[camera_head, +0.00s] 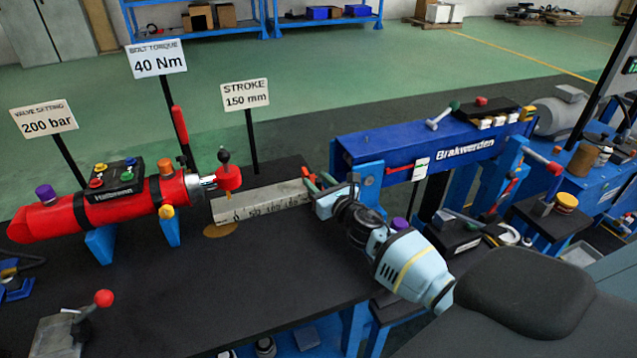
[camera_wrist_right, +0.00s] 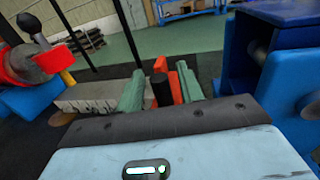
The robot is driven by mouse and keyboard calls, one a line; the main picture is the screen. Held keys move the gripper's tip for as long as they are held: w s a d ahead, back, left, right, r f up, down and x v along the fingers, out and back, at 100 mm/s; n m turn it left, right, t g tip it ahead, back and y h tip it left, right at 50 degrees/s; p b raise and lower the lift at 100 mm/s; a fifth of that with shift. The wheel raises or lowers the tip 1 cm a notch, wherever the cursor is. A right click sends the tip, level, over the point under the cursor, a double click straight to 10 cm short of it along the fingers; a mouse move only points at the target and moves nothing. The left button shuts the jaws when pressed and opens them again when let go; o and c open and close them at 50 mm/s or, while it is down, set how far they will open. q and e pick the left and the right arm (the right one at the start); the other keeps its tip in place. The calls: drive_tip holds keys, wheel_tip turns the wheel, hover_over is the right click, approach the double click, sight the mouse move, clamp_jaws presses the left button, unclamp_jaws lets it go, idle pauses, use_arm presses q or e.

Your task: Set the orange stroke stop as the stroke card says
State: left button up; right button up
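The stroke card (camera_head: 245,95) reads "STROKE 150 mm" and stands behind the bench's pale scale bar (camera_head: 262,203). The bar has printed numbers, too small to read surely; it also shows in the right wrist view (camera_wrist_right: 92,98). The orange stroke stop (camera_wrist_right: 176,86) appears between the fingers of my right gripper (camera_wrist_right: 160,90), beside a black post. A gap shows between the left finger and the post, so the gripper looks open around the stop. In the head view my right gripper (camera_head: 318,190) is at the bar's right end and largely hides the stop. My left gripper is out of view.
A red cylinder (camera_head: 135,203) on blue supports lies left of the bar, its rod end carrying a red block with a black knob (camera_head: 224,156). A blue "Brakwerden" beam (camera_head: 430,150) stands close right of my gripper.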

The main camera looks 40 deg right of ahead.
drive_tip(key=c, duration=0.7)
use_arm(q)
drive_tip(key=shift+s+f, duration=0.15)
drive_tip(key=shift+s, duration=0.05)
use_arm(e)
clamp_jaws()
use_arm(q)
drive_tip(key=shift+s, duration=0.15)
use_arm(e)
drive_tip(key=shift+a, duration=0.1)
drive_tip(key=shift+w+a, duration=0.1)
drive_tip(key=shift+a, duration=0.25)
drive_tip(key=a, duration=0.2)
drive_tip(key=w+a, duration=0.1)
drive_tip(key=a, duration=0.1)
drive_tip(key=shift+a, duration=0.1)
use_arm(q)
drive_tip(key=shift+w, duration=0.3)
use_arm(e)
drive_tip(key=o, duration=0.7)
unclamp_jaws()
